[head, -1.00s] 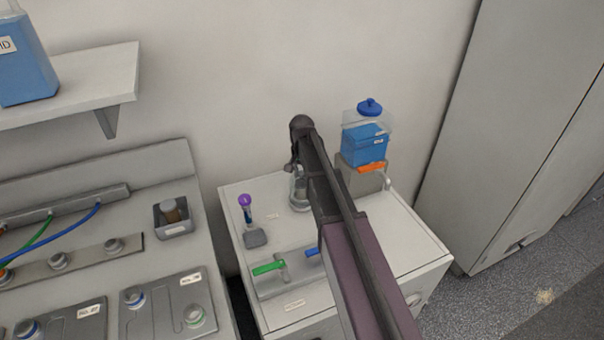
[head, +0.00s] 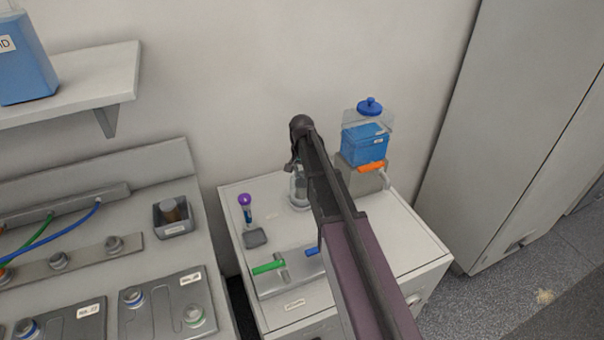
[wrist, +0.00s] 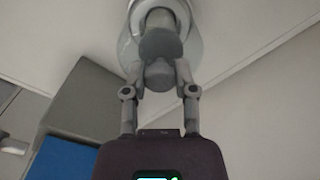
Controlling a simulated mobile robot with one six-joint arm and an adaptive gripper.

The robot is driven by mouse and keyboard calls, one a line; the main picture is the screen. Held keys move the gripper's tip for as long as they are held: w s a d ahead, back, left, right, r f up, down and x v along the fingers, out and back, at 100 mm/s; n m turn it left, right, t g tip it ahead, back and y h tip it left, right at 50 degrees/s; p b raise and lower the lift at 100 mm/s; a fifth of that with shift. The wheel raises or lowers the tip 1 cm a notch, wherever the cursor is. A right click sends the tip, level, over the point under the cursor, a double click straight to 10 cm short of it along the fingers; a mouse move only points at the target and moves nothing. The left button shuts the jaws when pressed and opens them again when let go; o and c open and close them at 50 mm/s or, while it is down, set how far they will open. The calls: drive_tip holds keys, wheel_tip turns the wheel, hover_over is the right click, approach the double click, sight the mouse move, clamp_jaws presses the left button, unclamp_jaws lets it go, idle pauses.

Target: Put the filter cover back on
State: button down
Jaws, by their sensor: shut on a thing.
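My gripper (wrist: 161,74) is shut on a grey rounded piece, which I take to be the filter cover (wrist: 160,46), in the wrist view. The cover is in line with a pale round filter housing (wrist: 190,42) with a clear rim behind it. I cannot tell whether the cover touches the housing or is a little apart. In the head view the housing (head: 298,193) stands on the white cabinet top, partly hidden by my arm. The gripper's fingertips and the cover are hard to make out there.
A blue-filled tank (head: 364,145) with an orange-handled tap (head: 372,167) stands right of my arm on a grey block. A purple-topped item (head: 245,202), a green handle (head: 268,268) and a blue handle (head: 312,252) are on the cabinet (head: 385,240). A wall stands behind.

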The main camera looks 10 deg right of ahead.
drive_tip(key=shift+f, duration=0.1)
idle(0.6)
drive_tip(key=shift+c, duration=1.7)
unclamp_jaws()
drive_tip(key=o, duration=0.3)
drive_tip(key=shift+o, duration=0.2)
drive_tip(key=shift+r, duration=0.2)
drive_tip(key=shift+r+p, duration=3.35)
drive_tip(key=shift+p, duration=0.1)
